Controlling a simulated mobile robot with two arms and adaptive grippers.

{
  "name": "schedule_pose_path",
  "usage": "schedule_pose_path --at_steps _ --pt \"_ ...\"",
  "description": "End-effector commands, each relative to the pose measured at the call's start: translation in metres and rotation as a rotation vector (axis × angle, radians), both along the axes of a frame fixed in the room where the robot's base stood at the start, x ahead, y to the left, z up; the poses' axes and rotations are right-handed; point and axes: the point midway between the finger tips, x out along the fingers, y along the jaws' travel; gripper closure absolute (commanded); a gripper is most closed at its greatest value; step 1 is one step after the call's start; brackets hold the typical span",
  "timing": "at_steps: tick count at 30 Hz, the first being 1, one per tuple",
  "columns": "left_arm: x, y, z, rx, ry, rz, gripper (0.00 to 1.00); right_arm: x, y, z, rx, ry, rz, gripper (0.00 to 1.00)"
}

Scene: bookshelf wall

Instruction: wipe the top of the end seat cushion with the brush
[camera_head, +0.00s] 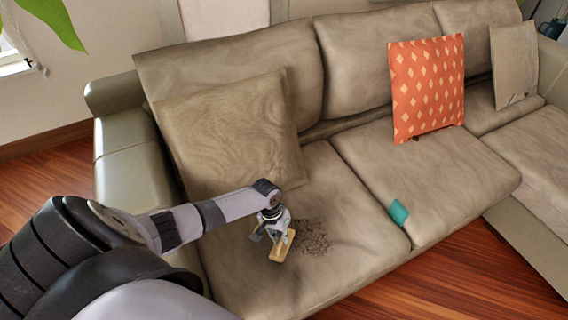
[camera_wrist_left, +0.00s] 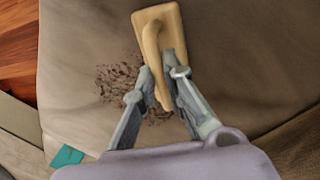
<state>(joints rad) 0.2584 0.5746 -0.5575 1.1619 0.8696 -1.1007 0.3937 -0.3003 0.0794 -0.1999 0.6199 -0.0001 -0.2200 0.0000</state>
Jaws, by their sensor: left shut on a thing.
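The brush (camera_head: 281,247) is a tan wooden block with a handle. My left gripper (camera_head: 272,228) is shut on its handle and holds it over the end seat cushion (camera_head: 335,270). In the left wrist view the brush (camera_wrist_left: 160,32) sits between the fingertips of my left gripper (camera_wrist_left: 161,80). A patch of dark crumbs (camera_head: 313,238) lies on the cushion just right of the brush. The crumbs (camera_wrist_left: 117,78) also show in the left wrist view beside the handle. I cannot tell whether the brush touches the cushion. My right gripper is not in view.
A tan pillow (camera_head: 228,135) leans on the backrest behind my arm. An orange patterned pillow (camera_head: 427,88) stands on the middle seat. A teal item (camera_head: 398,212) lies near the seam between the seats. The sofa armrest (camera_head: 125,155) is on the left.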

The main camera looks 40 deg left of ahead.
Motion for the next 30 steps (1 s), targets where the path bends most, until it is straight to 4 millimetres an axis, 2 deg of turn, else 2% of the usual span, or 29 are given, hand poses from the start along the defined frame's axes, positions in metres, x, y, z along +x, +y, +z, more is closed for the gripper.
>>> schedule_pose_path --at_steps 7,15,23,30 --pt "0.004 0.009 -0.001 0.002 0.000 0.001 1.00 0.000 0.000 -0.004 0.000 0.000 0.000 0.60" --pt "0.015 0.029 -0.002 0.002 0.001 0.002 1.00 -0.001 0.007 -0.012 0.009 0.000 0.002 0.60" --pt "0.019 0.038 -0.001 0.002 0.000 0.002 1.00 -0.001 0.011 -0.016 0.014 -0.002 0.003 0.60" --pt "0.028 0.055 -0.003 0.002 0.000 0.001 1.00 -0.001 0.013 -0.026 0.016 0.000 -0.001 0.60"
